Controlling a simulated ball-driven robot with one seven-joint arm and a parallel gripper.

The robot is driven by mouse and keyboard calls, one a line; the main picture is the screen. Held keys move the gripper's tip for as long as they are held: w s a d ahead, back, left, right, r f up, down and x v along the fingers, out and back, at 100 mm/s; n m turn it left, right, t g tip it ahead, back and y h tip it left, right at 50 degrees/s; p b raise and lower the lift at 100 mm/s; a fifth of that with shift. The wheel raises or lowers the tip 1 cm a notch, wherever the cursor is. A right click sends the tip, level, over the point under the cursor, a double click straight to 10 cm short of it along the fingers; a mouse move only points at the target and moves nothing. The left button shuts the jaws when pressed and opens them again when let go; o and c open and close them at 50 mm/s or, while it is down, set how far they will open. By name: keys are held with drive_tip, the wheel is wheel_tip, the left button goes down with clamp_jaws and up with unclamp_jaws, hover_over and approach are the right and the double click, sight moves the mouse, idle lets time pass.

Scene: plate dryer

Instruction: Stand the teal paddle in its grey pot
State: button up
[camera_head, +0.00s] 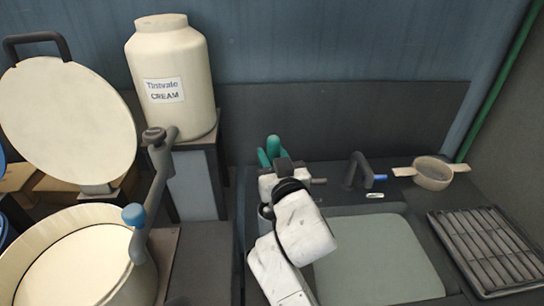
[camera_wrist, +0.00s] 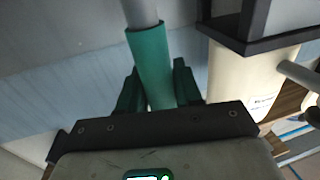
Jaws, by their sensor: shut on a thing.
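The teal paddle shows in the wrist view as a teal grip (camera_wrist: 148,62) with a grey shaft (camera_wrist: 140,12) running out of the picture's top edge. My gripper (camera_wrist: 158,92) is shut on the teal grip, a dark green finger at each side. In the head view, teal parts (camera_head: 273,147) stick up beyond my gripper (camera_head: 268,160) at the counter's back left; paddle and fingers are hard to tell apart there. The paddle's lower end is hidden. I cannot make out the grey pot in either view; my arm covers part of the counter.
A cream container (camera_head: 172,80) stands on a grey stand (camera_head: 193,185) left of my gripper. A dark tap (camera_head: 358,170) and a strainer (camera_head: 433,174) lie to the right. A basin (camera_head: 375,262) and a slatted rack (camera_head: 488,245) are in front. A round vat (camera_head: 85,265) is at left.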

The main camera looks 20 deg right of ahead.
drive_tip(key=shift+f, duration=0.15)
drive_tip(key=o, duration=1)
drive_tip(key=shift+o, duration=0.2)
drive_tip(key=shift+r, duration=0.3)
drive_tip(key=s+a+b, duration=0.1)
drive_tip(key=s+b, duration=0.1)
drive_tip(key=s, duration=1)
drive_tip(key=shift+a, duration=0.25)
drive_tip(key=shift+f, duration=0.1)
